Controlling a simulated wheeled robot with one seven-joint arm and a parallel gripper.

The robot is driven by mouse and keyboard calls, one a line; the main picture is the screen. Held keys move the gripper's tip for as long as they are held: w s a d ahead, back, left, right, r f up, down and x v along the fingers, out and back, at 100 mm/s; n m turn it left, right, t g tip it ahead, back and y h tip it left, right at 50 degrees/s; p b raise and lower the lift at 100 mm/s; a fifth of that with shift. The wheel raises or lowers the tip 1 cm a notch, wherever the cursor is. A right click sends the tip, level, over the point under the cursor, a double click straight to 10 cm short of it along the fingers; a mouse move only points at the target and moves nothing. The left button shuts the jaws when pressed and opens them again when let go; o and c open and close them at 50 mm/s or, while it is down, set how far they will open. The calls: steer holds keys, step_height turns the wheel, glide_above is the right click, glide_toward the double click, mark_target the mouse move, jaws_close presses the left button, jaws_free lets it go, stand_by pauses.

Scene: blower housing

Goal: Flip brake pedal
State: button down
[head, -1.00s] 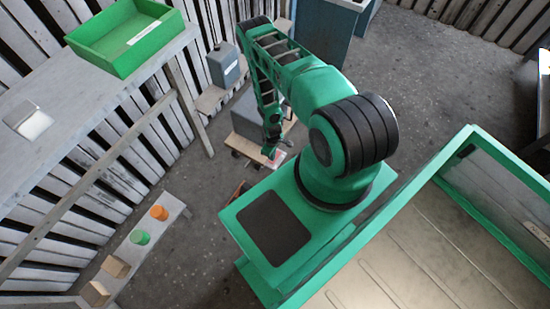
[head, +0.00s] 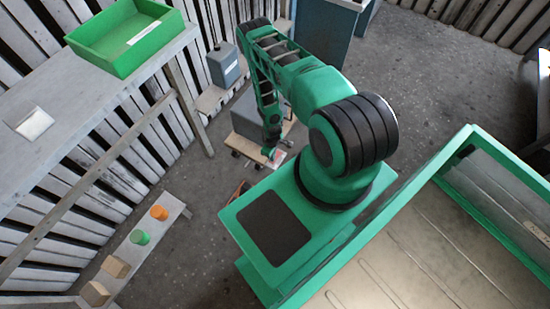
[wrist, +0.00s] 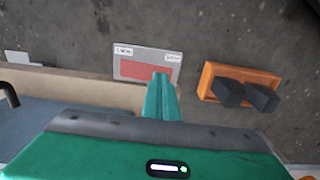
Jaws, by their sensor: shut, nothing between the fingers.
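In the wrist view, a flat grey plate with a red panel and small white labels (wrist: 147,67) lies just beyond my fingertips. Beside it on the right is an orange base with two dark blocks like pedals (wrist: 240,88). I cannot tell for sure which of these is the brake pedal. My gripper (wrist: 161,78) is shut and empty; its tips overlap the lower edge of the red panel in the picture, and contact cannot be told. In the head view, my gripper (head: 269,154) points down beside the low wheeled dolly (head: 243,146), with a bit of red next to it.
The dolly carries a grey box (head: 246,113). A table (head: 60,95) with a green tray (head: 125,40) stands left. A low bench holds an orange cup (head: 159,213), a green cup (head: 140,237) and wooden blocks (head: 116,267).

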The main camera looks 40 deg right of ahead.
steer(key=shift+f, duration=0.55)
stand_by(0.4)
steer(key=shift+r, duration=3.5)
